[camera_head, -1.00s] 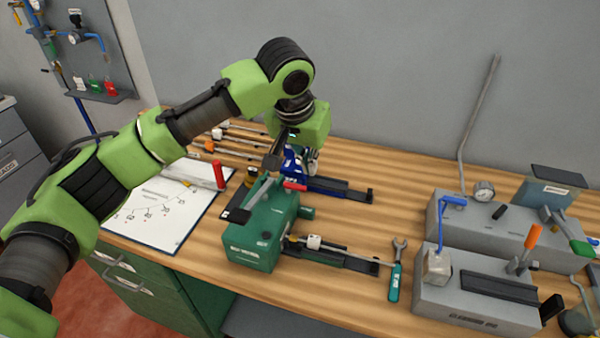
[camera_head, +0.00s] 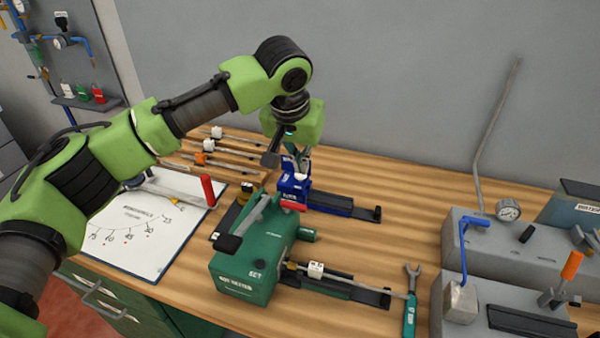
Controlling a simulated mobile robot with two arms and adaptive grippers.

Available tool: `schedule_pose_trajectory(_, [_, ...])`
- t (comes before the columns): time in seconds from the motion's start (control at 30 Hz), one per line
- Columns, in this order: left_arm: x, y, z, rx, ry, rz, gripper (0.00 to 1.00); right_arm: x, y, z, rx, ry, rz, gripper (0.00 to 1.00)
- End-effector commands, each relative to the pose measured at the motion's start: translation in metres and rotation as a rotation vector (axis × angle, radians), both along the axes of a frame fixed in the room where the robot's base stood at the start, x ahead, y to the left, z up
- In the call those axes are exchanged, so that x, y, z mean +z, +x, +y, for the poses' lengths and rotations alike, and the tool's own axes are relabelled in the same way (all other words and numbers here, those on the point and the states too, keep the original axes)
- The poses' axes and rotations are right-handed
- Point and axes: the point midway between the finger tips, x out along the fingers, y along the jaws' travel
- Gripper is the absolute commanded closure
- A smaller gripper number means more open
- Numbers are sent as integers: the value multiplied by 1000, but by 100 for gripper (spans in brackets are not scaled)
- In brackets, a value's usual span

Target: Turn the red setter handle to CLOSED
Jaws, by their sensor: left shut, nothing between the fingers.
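My left gripper (camera_head: 300,164) points down just above a small blue block (camera_head: 293,184) behind the green setter box; its fingers are shut and partly hidden. A short red piece (camera_head: 292,205) sits at the front of the blue block, close below the fingertips. I cannot tell whether they touch. A red cylindrical grip (camera_head: 208,190) on a grey bar stands at the right edge of the white sheet (camera_head: 140,235). No CLOSED mark is readable. My right gripper is out of view.
A wrench with a green handle (camera_head: 410,315) lies right of the green box. Grey fixtures (camera_head: 455,280) with a blue lever (camera_head: 463,245) and an orange handle (camera_head: 571,265) stand at the right. Bare wood (camera_head: 400,220) lies between. Several rods (camera_head: 235,155) lie behind.

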Motion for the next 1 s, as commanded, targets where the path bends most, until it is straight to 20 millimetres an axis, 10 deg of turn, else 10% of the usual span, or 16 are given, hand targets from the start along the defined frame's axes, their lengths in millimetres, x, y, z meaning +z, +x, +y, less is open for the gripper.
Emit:
schedule_pose_trajectory(0.4, [-82, 27, -9, 0, 2, 4, 100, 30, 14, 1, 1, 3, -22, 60])
schedule_pose_trajectory(1.0, [-80, -12, 4, 0, 0, 0, 100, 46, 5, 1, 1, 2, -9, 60])
